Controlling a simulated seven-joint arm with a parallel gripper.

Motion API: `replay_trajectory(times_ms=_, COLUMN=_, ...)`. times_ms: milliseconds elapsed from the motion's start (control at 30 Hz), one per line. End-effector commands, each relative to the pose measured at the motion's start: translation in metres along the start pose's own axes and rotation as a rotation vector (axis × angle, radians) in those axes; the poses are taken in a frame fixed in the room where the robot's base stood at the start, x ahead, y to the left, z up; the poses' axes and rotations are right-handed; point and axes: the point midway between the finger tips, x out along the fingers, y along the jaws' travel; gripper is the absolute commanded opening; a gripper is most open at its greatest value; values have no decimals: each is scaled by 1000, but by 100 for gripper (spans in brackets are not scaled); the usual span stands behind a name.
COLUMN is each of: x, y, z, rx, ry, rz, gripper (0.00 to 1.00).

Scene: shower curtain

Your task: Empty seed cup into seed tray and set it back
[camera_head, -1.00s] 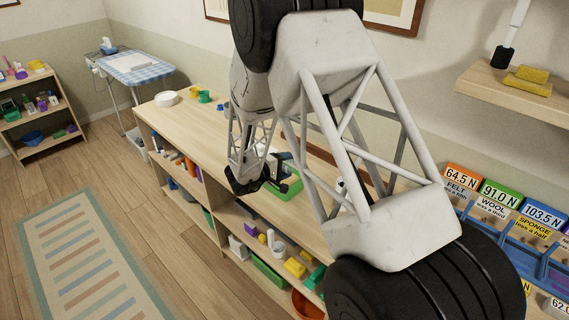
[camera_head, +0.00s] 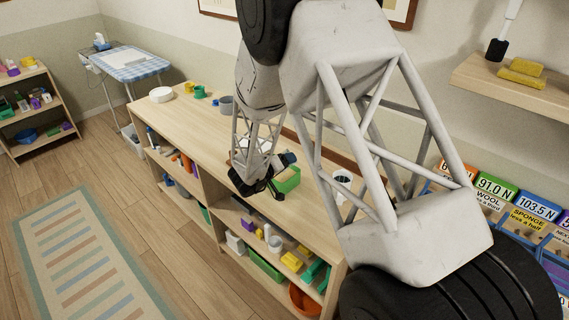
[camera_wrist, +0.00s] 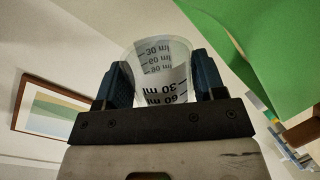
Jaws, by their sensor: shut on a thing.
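The seed cup (camera_wrist: 165,62) is a clear, tapered cup with dark millilitre marks, which read upside down in the wrist view. My gripper (camera_wrist: 160,76) is shut on it, with a blue pad on each side. I cannot tell whether seeds are inside. In the head view my gripper (camera_head: 268,180) is low over the bench, beside and partly in front of a green tray (camera_head: 290,183), likely the seed tray. The cup is not clear there. A large green surface (camera_wrist: 265,45) fills the upper right of the wrist view.
The wooden bench (camera_head: 205,123) carries a white round item (camera_head: 161,94), green cups (camera_head: 199,92), a grey cup (camera_head: 226,104) and a white cup (camera_head: 343,180). Its lower shelves hold several small items. A row of labelled bins (camera_head: 530,215) stands at the right.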

Motion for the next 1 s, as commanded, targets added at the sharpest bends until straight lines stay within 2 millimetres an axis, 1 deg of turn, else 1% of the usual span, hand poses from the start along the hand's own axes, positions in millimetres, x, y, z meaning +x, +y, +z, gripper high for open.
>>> replay_trajectory(times_ms=200, x=0, y=1, z=0, rx=144, ry=31, rz=-23, gripper=7)
replay_trajectory(times_ms=767, x=1, y=-4, z=-2, rx=513, ry=109, rz=-78, gripper=7)
replay_trajectory(times_ms=1000, x=-2, y=2, z=-12, rx=680, ry=146, rz=-104, gripper=7)
